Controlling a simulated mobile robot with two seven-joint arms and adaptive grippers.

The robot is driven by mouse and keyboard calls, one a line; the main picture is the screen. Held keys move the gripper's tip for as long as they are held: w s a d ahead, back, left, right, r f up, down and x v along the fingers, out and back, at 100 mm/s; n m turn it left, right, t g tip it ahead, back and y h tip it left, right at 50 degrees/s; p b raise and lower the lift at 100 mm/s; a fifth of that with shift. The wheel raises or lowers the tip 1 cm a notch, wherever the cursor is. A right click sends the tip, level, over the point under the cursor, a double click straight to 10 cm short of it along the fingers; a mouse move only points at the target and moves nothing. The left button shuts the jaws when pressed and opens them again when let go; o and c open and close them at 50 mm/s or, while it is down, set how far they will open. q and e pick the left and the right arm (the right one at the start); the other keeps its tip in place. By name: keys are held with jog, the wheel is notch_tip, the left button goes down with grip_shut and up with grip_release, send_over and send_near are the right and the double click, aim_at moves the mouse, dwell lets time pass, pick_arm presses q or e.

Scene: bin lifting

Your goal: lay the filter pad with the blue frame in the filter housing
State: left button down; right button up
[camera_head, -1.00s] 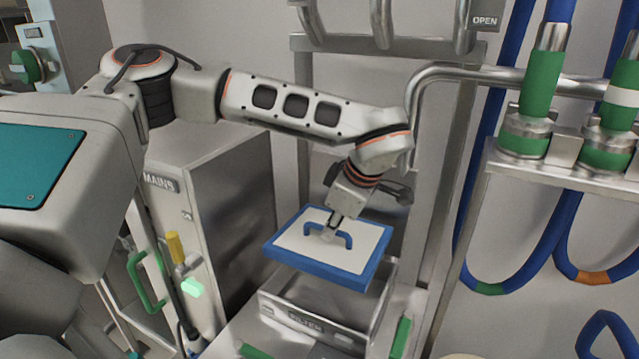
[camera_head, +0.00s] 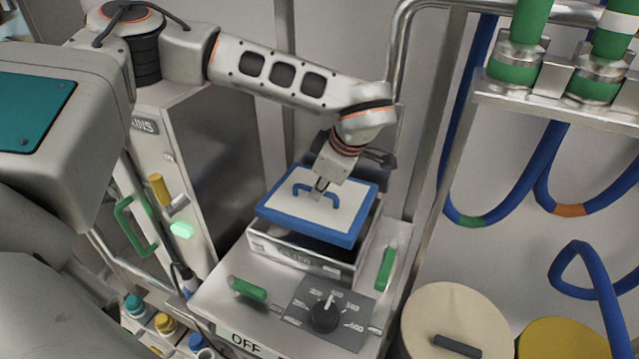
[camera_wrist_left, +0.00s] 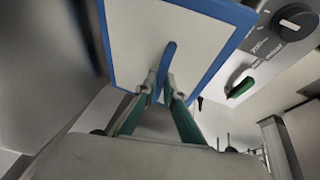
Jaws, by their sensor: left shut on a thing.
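The filter pad (camera_head: 343,213), white with a blue frame and a blue arched handle, is over the filter housing (camera_head: 290,251), a square metal box with a label on its front wall. The pad sits a little above the rim. Part of the dark inside of the housing shows below its front edge; I cannot tell whether the far edge touches. My left gripper (camera_head: 320,188) is shut on the pad's handle from above. In the left wrist view the gripper's green-sided fingers (camera_wrist_left: 166,88) close on the blue handle, with the pad (camera_wrist_left: 130,35) beyond. My right gripper is not in view.
A metal cabinet (camera_head: 230,150) is at left. Blue hoses (camera_head: 535,190) hang at right, above a round cream lid (camera_head: 455,315).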

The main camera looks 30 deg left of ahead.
aim_at(319, 203)
pick_arm(q)
jog(key=shift+r, duration=0.2)
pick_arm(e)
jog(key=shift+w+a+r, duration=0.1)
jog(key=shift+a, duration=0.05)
pick_arm(q)
jog(key=shift+f, duration=0.15)
jog(key=shift+f+b, duration=0.75)
jog(key=shift+f, duration=0.15)
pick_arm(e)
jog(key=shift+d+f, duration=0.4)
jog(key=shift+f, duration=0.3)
pick_arm(q)
jog(key=shift+f+b, duration=0.55)
jog(key=shift+f, duration=0.5)
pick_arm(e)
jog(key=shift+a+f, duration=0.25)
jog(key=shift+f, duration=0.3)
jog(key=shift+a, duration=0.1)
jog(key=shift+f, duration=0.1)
pick_arm(q)
jog(key=shift+f+b, duration=1.05)
jog(key=shift+f, duration=0.4)
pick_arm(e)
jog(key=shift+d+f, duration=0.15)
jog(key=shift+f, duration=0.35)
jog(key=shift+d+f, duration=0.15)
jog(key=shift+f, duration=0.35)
